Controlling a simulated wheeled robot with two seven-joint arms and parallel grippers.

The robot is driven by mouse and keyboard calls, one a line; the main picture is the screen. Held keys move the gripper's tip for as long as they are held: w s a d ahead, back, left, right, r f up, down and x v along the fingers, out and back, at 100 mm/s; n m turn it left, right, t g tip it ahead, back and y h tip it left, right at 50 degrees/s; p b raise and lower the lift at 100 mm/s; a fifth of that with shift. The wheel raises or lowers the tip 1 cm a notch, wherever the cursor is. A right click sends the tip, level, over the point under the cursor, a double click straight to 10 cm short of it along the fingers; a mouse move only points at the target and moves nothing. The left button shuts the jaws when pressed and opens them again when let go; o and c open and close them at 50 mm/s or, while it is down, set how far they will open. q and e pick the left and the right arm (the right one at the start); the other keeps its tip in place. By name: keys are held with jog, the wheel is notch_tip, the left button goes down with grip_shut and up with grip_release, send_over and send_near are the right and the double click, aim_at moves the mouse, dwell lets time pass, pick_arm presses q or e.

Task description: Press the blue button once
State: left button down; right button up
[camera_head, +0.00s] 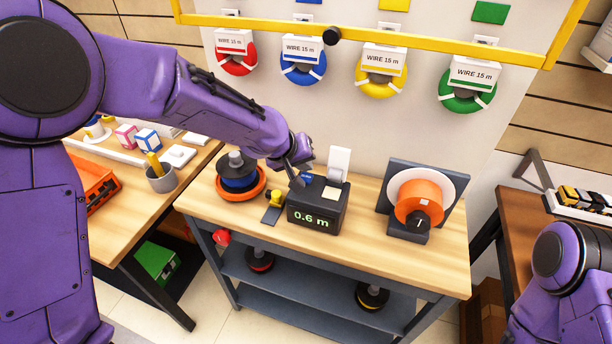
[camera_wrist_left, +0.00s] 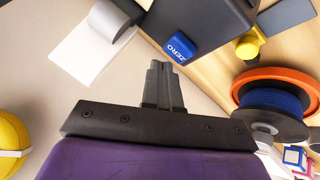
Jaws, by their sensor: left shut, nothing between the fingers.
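The blue button (camera_wrist_left: 181,48), marked "ZERO", sits on top of the dark measuring device (camera_head: 316,207), whose display reads 0.6 m. In the head view the blue button (camera_head: 306,178) is partly hidden by my left gripper. My left gripper (camera_head: 303,177) is shut and empty, with its fingertips close to the button. In the left wrist view my shut left fingers (camera_wrist_left: 158,68) point toward the button, and a small gap seems to show between them; I cannot tell the exact distance. My right arm shows at the lower right, but its gripper is out of view.
On the wooden workbench (camera_head: 390,263) stand a blue spool in an orange ring (camera_head: 240,193), a small yellow part (camera_head: 276,197) and an orange reel (camera_head: 419,201). Wire coils hang on the wall behind, below a yellow bar (camera_head: 430,46).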

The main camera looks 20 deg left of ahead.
aim_at(304, 177)
dwell(0.3)
pick_arm(q)
jog(key=shift+f, duration=0.45)
jog(key=shift+f, duration=0.5)
dwell(0.5)
dwell(0.3)
jog(key=shift+r+p, duration=0.95)
jog(key=shift+r, duration=0.1)
notch_tip(304, 177, up, 5)
jog(key=p, duration=0.5)
jog(key=shift+p, duration=0.4)
